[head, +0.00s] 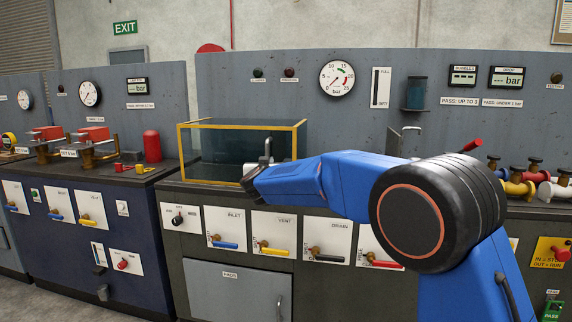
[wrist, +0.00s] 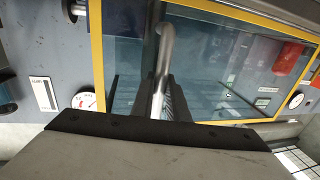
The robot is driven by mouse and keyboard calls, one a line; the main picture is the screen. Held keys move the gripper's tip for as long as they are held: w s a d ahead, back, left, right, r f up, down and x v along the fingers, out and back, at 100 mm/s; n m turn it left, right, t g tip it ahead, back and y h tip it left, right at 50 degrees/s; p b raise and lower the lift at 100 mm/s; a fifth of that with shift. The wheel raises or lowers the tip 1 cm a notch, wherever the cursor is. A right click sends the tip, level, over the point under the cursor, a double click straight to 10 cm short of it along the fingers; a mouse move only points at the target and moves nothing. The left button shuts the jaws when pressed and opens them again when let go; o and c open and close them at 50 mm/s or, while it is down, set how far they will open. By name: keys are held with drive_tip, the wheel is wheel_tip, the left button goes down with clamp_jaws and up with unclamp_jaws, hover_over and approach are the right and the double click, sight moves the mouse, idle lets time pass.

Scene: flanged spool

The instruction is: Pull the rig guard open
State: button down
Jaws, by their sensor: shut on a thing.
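The rig guard is a clear box with a yellow frame (head: 236,126) on the middle bench; its yellow frame also shows in the wrist view (wrist: 97,60). A grey metal bar handle (head: 268,147) stands at its front right. In the wrist view the handle (wrist: 161,72) runs between the dark fingers of my gripper (wrist: 160,100), which is shut on it. In the head view my blue arm reaches in from the right, and the fingertips are hard to make out. The guard looks closed, with its panes upright.
Below the guard, the bench front carries valve panels such as the inlet panel (head: 226,226) and vent panel (head: 276,232). A pressure gauge (head: 337,78) is on the back panel. A red cylinder (head: 152,146) stands on the left bench.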

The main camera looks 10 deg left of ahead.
drive_tip(key=shift+a, duration=1.25)
drive_tip(key=c, duration=1.7)
unclamp_jaws()
drive_tip(key=shift+s, duration=0.1)
drive_tip(key=s+d, duration=0.1)
drive_tip(key=s, duration=0.4)
drive_tip(key=s+d, duration=0.1)
drive_tip(key=s, duration=0.5)
drive_tip(key=s+d, duration=0.1)
drive_tip(key=s, duration=0.4)
drive_tip(key=shift+s+d, duration=0.25)
drive_tip(key=shift+s, duration=0.15)
